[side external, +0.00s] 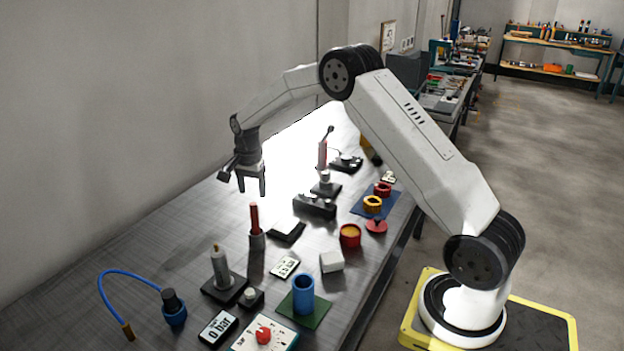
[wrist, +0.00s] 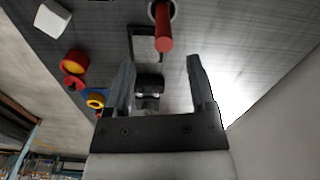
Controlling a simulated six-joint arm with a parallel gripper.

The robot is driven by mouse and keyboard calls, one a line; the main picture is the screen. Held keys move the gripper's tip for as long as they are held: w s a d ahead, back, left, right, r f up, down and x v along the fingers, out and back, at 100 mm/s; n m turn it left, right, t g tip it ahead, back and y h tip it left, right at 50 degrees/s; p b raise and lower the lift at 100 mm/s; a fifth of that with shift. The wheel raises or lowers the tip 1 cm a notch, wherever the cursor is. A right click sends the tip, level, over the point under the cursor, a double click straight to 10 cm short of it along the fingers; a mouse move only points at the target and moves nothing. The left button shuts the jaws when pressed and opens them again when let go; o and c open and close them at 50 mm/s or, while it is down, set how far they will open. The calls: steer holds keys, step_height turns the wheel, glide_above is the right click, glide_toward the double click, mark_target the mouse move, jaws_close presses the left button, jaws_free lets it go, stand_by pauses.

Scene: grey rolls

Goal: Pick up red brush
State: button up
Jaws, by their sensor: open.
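The red brush (side external: 254,217) stands upright in a grey holder (side external: 257,240) on the metal table, left of the middle in the side view. In the wrist view the red brush (wrist: 163,30) shows near the top, ahead of the fingertips and roughly between their lines. My gripper (side external: 251,188) is open and empty, above the table and a little above the brush top. In the wrist view its two fingers (wrist: 160,65) are spread apart with nothing between them. The brush's lower end is hidden in the holder.
A black-and-white block (side external: 287,231) lies right of the holder. A grey cylinder on a dark base (side external: 222,272), a blue cup (side external: 303,295), a white cube (side external: 332,261) and a red cup (side external: 350,236) stand nearby. A wall (side external: 120,100) runs behind the table.

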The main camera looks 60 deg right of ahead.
mark_target(253, 204)
steer(key=shift+w+f, duration=0.15)
steer(key=shift+f, duration=1.8)
steer(key=shift+w+f, duration=0.1)
steer(key=shift+f, duration=1.85)
jaws_close()
